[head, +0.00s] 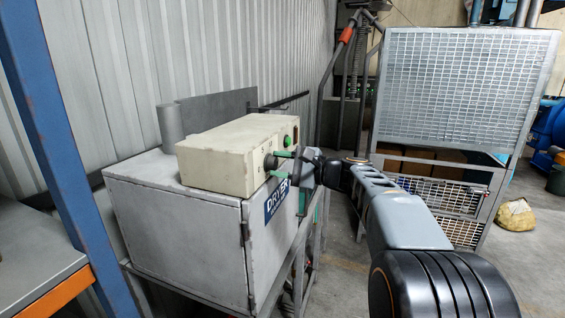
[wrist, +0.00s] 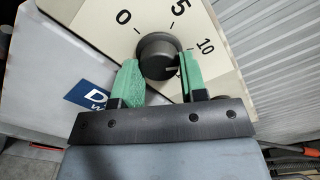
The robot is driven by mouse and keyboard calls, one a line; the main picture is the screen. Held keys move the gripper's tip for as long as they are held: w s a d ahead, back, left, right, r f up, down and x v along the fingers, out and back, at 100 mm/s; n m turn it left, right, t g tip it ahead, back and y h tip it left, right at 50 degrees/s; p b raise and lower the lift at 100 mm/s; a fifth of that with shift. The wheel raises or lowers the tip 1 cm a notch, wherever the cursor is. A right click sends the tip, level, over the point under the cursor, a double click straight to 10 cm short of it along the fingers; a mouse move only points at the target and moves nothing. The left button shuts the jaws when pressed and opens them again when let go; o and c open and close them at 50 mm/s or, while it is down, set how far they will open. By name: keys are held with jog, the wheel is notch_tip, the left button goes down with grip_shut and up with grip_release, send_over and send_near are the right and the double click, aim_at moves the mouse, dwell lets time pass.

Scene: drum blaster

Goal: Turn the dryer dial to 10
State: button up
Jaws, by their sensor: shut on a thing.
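The dryer (head: 175,225) is a grey metal cabinet with a cream control box (head: 220,155) on top. On the box's front face is a round dark dial (wrist: 156,54), with the marks 0, 5 and 10 around it in the wrist view. My gripper (head: 277,164) is at this face with its green fingers on either side of the dial. In the wrist view the gripper (wrist: 158,72) is shut on the dial.
A blue rack post (head: 70,150) stands at the left. A wire mesh cage (head: 460,85) stands behind my arm at the right. A yellowish sack (head: 515,216) lies on the floor at the far right.

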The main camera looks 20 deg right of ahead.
dwell(0.5)
jog(key=o, duration=0.9)
jog(key=shift+a, duration=0.1)
jog(key=b+v, duration=0.2)
jog(key=v, duration=1.2)
